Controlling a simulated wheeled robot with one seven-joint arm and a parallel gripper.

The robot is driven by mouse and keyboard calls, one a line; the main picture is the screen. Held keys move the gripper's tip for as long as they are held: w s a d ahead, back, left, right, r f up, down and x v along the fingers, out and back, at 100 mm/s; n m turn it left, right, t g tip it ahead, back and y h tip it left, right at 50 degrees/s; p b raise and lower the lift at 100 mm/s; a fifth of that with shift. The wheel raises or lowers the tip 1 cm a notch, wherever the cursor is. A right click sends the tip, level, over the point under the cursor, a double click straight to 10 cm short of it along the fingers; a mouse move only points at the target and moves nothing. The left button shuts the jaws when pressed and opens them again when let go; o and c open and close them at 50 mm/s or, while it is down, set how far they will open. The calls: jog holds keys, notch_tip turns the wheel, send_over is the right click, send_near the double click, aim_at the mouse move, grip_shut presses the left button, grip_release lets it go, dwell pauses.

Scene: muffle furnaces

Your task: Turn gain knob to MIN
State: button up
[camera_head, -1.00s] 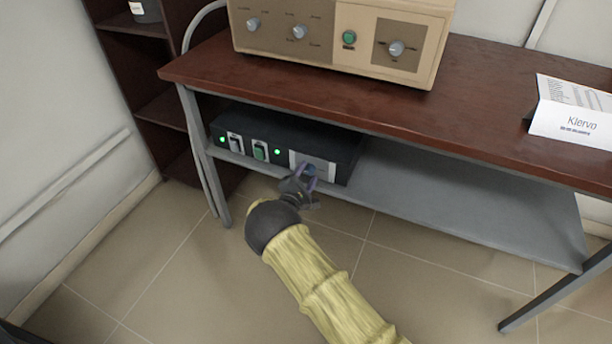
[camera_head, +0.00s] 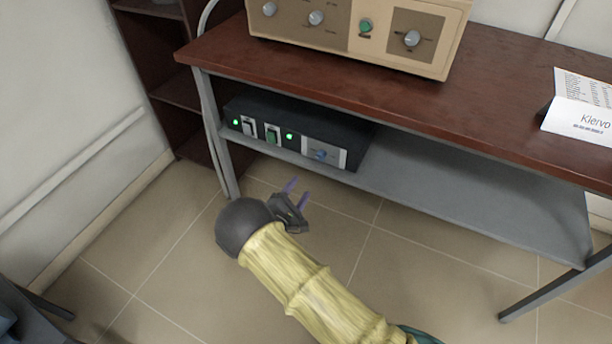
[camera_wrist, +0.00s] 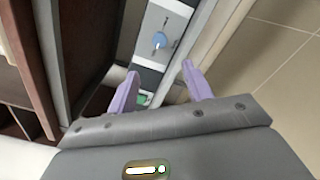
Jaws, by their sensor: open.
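The black device (camera_head: 300,130) sits on the grey lower shelf under the table. A blue round knob (camera_head: 321,155) is on the light panel at the right of its front. The knob also shows in the wrist view (camera_wrist: 159,40), with a pale pointer mark and small dark labels around it that are too small to read. My gripper (camera_head: 298,191) is in front of and below the shelf, apart from the knob. Its two purple fingers are spread and empty, and in the wrist view the gripper (camera_wrist: 157,82) has the knob beyond its fingertips.
The device also has two rocker switches (camera_head: 249,126) and green lights. A beige unit with knobs (camera_head: 350,30) stands on the brown tabletop (camera_head: 370,90). A name card (camera_head: 582,118) is at the right. The floor before the shelf is clear.

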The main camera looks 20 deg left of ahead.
jog(key=shift+s+a, duration=0.1)
jog(key=shift+s, duration=1.8)
jog(key=w+d+r+m+g, duration=0.5)
jog(key=w+d+r+m, duration=0.15)
jog(key=w, duration=0.35)
jog(key=d+r+m+g+y, duration=0.25)
jog(key=d+r+m, duration=0.3)
jog(key=d, duration=0.55)
jog(key=s+d+r+m+g, duration=0.3)
jog(key=s+d+m, duration=0.1)
jog(key=s+d, duration=0.35)
jog(key=s+d+r+m+g+h+p, duration=0.1)
jog(key=s+d+r+m+g, duration=0.2)
jog(key=s+d, duration=0.45)
jog(key=s+d+r+m+g, duration=0.25)
jog(key=s+d+m, duration=0.25)
jog(key=s+d, duration=0.25)
notch_tip(320, 180, up, 29)
jog(key=p, duration=2.8)
jog(key=shift+w+d+f+t, duration=0.15)
jog(key=shift+w+d+t, duration=0.15)
jog(key=shift+w, duration=0.15)
